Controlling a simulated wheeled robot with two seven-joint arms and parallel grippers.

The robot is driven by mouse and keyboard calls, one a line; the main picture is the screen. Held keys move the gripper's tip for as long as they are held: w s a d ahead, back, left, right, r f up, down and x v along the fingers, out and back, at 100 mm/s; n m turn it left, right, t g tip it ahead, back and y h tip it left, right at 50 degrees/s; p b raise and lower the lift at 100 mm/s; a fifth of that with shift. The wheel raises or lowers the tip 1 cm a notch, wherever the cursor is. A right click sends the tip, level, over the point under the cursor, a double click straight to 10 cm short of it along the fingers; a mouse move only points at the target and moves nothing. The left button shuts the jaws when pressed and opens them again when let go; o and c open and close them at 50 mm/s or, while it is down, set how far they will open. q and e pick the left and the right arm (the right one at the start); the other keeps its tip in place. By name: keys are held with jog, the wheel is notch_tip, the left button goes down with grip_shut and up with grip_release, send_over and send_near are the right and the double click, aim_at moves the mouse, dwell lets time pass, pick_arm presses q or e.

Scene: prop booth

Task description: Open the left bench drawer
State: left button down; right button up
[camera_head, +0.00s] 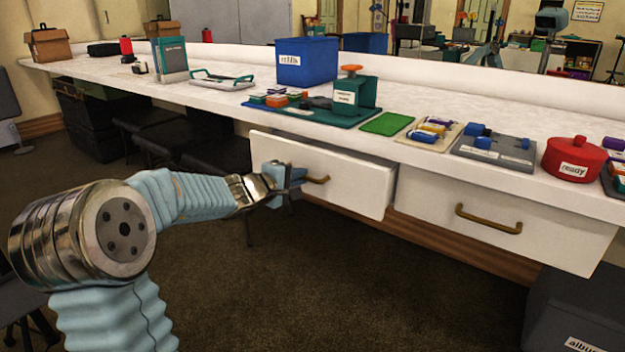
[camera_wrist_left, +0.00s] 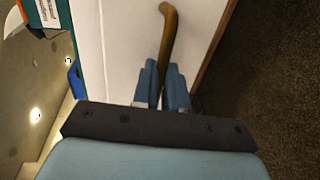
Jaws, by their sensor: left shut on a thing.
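The left bench drawer (camera_head: 345,180) has a white front with a brass handle (camera_head: 318,180). My left gripper (camera_head: 291,180) is at this handle. In the left wrist view, the blue fingers (camera_wrist_left: 168,85) are shut on the brass handle (camera_wrist_left: 168,30), which runs up from between them. The drawer front (camera_wrist_left: 115,50) fills the middle of that view. The inside of the drawer is hidden. My right gripper is not in view.
A second white drawer (camera_head: 510,215) with a brass handle is to the right. The white bench top (camera_head: 225,60) carries a blue bin (camera_head: 307,62), a green box (camera_head: 355,92), a red pot (camera_head: 571,158) and small parts. Carpeted floor (camera_head: 330,290) below is clear.

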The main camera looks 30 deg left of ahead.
pick_arm(q)
jog(key=f+b+v, duration=0.3)
jog(key=v, duration=1.3)
jog(key=shift+s+f+b, duration=0.2)
jog(key=shift+s+b, duration=0.1)
jog(key=shift+s, duration=0.2)
jog(key=shift+a, duration=0.15)
jog(key=c, duration=1.2)
grip_release()
jog(key=p+v, duration=0.2)
jog(key=v, duration=1)
